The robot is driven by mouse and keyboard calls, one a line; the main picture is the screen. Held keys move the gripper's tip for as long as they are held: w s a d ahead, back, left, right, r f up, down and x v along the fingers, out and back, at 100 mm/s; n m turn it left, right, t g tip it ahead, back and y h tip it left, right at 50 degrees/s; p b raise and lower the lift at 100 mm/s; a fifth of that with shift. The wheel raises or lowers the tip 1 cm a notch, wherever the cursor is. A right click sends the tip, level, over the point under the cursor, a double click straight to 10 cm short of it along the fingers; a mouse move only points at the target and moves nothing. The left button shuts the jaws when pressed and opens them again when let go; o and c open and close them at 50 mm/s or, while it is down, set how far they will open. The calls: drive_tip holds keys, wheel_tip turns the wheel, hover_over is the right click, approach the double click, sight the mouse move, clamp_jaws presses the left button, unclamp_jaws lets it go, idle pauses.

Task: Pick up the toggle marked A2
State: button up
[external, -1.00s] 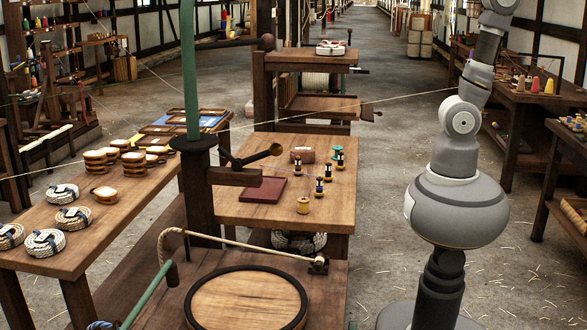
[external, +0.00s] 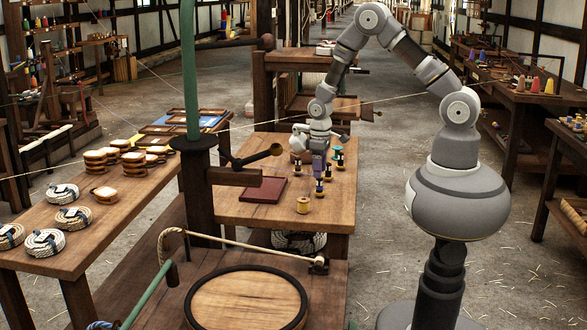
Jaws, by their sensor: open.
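Several small toggles with dark and yellow parts stand on the middle wooden table (external: 255,212). One is at the back right (external: 338,163), one is in front of it (external: 327,173), and one is further forward (external: 319,188). No label is legible at this size, so I cannot tell which is A2. My gripper (external: 318,176) points down over this group, just above or behind the front dark toggle. It is open, and I see nothing held in it. Whether it touches a toggle cannot be told.
A yellow spool (external: 303,205) stands at the front of the group. A dark red flat board (external: 264,190) lies to the left. A dark post (external: 200,200) with a lever stands left of the table.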

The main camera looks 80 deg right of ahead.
sight(319, 192)
wheel_tip(319, 192, down, 7)
drive_tip(key=b, duration=0.2)
drive_tip(key=shift+a+r+b, duration=0.1)
drive_tip(key=shift+r+b, duration=0.1)
drive_tip(key=shift+b, duration=0.1)
drive_tip(key=shift+r, duration=0.15)
clamp_jaws()
